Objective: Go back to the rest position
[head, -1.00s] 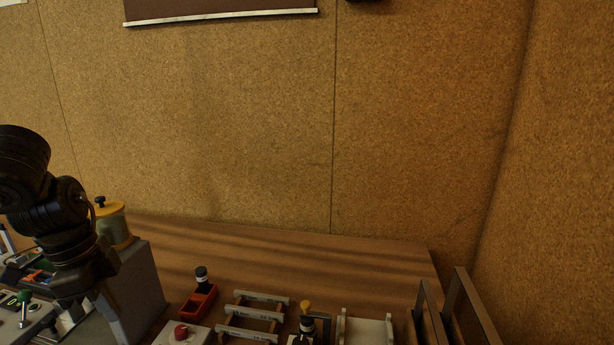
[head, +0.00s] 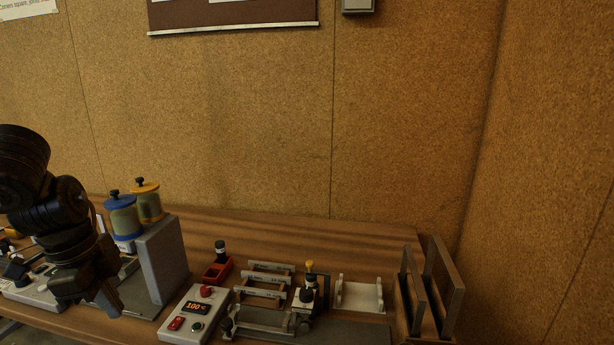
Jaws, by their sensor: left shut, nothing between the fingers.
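My left arm comes in from the left edge, and my left gripper (head: 98,302) points down at its lower end. It is shut and empty, in front of the bench's left part and left of a grey upright block (head: 163,260). The fingertips are small and dark in this view. My right gripper is not in view.
The wooden bench (head: 290,233) runs along a cork wall. On it are jars with blue (head: 124,220) and yellow (head: 149,205) lids, a control box (head: 190,318), a red tray (head: 217,271), a rack (head: 263,285), a white cradle (head: 359,296) and upright frames (head: 440,285).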

